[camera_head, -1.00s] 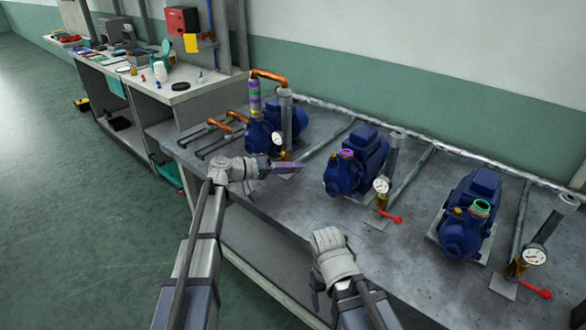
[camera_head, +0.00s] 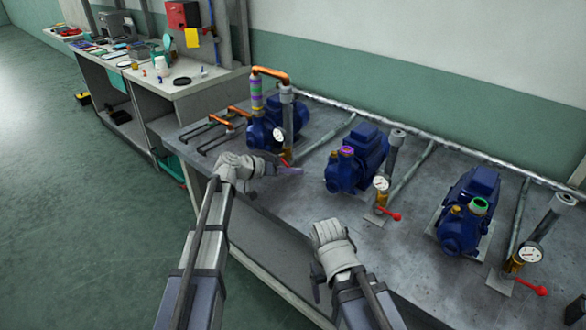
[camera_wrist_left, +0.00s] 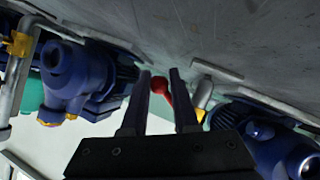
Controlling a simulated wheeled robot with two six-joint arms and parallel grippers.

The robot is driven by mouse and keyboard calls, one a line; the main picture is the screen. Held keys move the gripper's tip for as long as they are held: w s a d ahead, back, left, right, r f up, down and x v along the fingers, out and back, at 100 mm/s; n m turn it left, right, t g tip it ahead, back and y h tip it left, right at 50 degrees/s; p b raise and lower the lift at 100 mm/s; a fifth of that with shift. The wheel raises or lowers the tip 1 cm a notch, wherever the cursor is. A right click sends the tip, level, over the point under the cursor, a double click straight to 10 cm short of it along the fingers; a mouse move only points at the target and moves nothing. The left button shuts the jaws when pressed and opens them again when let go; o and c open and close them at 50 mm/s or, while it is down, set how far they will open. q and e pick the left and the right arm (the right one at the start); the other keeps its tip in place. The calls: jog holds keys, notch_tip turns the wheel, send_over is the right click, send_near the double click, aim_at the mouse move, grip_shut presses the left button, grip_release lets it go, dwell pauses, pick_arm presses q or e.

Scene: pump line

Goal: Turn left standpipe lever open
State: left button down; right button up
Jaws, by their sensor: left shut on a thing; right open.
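The left standpipe (camera_head: 287,110) rises beside the left blue pump, with a white round gauge (camera_head: 279,134) low on it. Its red lever (camera_head: 284,162) is mostly hidden behind my left gripper (camera_head: 292,170) in the head view. In the left wrist view the red lever end (camera_wrist_left: 160,85) sits between the two dark fingers of my left gripper (camera_wrist_left: 157,80), which is shut on it. My right gripper (camera_head: 317,285) is open, low in front of the bench edge, with its fingers partly hidden by the hand.
The middle pump (camera_head: 354,158) and right pump (camera_head: 468,212) stand on the grey bench, each with a standpipe and a red lever, the middle lever (camera_head: 390,214) and right lever (camera_head: 531,287). Black-handled pipes (camera_head: 212,134) lie left of the left pump. The bench's front centre is bare.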

pick_arm(q)
jog(key=shift+w+a+f+m+y, duration=0.1)
jog(key=shift+f+m+y, duration=0.05)
jog(key=shift+m+y, duration=0.2)
dwell(0.4)
jog(key=c, duration=0.7)
grip_release()
jog(key=p+v, duration=0.3)
jog(key=v, duration=0.3)
jog(key=shift+s+a, duration=0.15)
jog(key=shift+s, duration=0.1)
jog(key=shift+s+a+r+p, duration=0.3)
jog(key=shift+a+r+p, duration=0.05)
jog(key=shift+a, duration=0.1)
